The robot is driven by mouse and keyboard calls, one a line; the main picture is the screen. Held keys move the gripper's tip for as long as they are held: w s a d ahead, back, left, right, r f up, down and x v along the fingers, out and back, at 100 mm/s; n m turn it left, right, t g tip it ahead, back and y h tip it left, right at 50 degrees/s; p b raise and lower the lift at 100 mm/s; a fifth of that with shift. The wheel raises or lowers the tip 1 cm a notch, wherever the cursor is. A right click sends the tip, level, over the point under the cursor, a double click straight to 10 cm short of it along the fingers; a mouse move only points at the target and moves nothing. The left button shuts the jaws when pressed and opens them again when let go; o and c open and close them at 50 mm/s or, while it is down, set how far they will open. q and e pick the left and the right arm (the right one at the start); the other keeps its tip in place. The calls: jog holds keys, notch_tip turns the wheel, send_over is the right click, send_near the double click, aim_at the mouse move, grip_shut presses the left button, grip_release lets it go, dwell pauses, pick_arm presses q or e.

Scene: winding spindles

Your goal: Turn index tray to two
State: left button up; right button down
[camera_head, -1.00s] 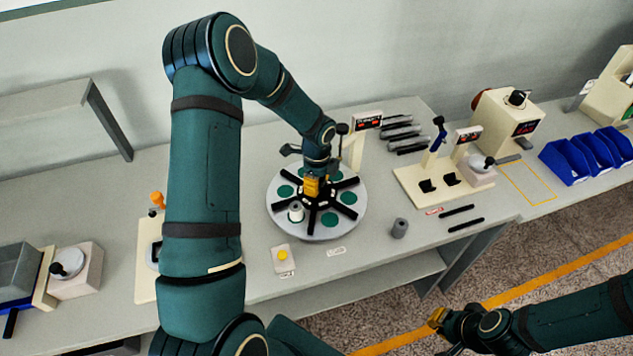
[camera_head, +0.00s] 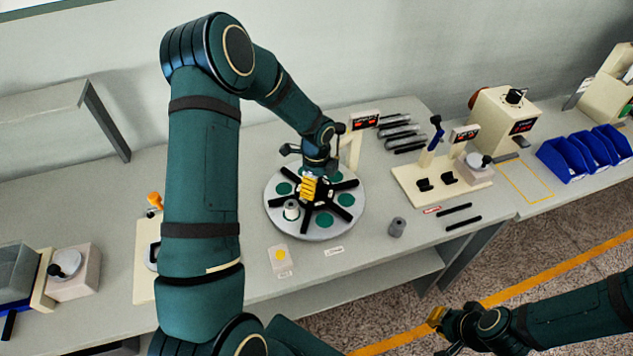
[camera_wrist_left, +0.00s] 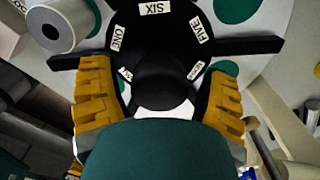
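The index tray (camera_head: 275,220) is a round grey disc on the bench with green circular spots, black spokes and a black hub. A white spool (camera_head: 291,210) stands on its near-left part, also seen in the left wrist view (camera_wrist_left: 62,22). There the hub labels read ONE, SIX and FIVE; smaller labels are unclear. My left gripper (camera_head: 309,188) is over the hub. In the left wrist view its yellow fingers (camera_wrist_left: 160,85) are spread on either side of the black central knob (camera_wrist_left: 160,92), with gaps visible. My right gripper (camera_head: 437,317) hangs low, away from the bench; its opening is unclear.
A yellow button (camera_head: 280,255) and a grey cylinder (camera_head: 398,227) are in front of the tray. A cream fixture (camera_head: 440,190) with a blue lever stands right. Several blue bins (camera_head: 590,155) lie farther right. A display (camera_head: 364,121) stands behind the tray.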

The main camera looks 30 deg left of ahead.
pick_arm(q)
jog(key=shift+a, duration=0.1)
jog(key=shift+r, duration=0.25)
notch_tip(320, 180, up, 12)
jog(key=shift+f, duration=0.2)
dwell(0.5)
